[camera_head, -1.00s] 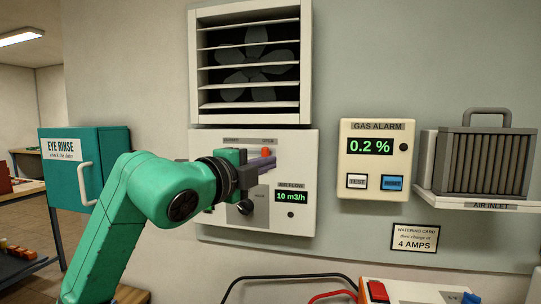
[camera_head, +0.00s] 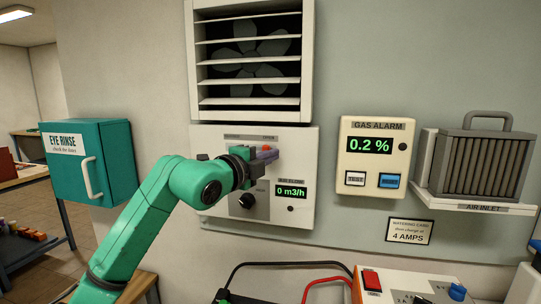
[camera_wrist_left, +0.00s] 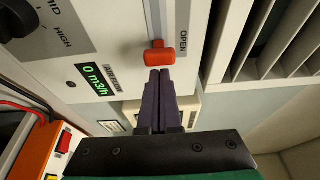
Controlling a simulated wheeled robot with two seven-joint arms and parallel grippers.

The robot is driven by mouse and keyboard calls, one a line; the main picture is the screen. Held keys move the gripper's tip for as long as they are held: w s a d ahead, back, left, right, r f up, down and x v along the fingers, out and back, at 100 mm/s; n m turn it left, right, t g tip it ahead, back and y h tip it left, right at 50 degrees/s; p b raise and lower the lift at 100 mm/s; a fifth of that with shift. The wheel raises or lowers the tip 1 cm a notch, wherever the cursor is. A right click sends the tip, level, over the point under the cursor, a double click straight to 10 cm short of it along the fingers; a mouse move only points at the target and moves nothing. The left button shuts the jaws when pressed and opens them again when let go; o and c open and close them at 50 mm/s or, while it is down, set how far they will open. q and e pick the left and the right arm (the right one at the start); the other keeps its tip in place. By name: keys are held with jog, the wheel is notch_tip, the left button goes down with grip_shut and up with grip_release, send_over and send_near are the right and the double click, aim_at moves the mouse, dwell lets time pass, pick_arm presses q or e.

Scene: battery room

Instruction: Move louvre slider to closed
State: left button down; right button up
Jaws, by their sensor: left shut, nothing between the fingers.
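The louvre slider's red knob (camera_head: 266,148) sits at the OPEN end of its slot, at the top of the white fan panel (camera_head: 218,208). The wrist view shows the knob (camera_wrist_left: 158,55) beside the OPEN label, on its grey track. My left gripper (camera_head: 270,156) is shut and empty, its purple fingers just beside the knob. In the wrist view the closed fingertips (camera_wrist_left: 158,72) end right at the knob; I cannot tell whether they touch it. The louvre (camera_head: 250,87) above has spread slats with the fan showing behind. The arm hides part of the panel. My right gripper is not in view.
Below the slider are a black dial (camera_head: 246,201) and an air flow display (camera_head: 291,192) reading 0 m3/h. The gas alarm (camera_head: 373,160) and air inlet (camera_head: 478,165) are to the right. The eye rinse cabinet (camera_head: 110,165) is at left.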

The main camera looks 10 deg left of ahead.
pick_arm(q)
jog(key=a+b, duration=0.2)
jog(key=a, duration=0.8)
jog(key=shift+a, duration=0.35)
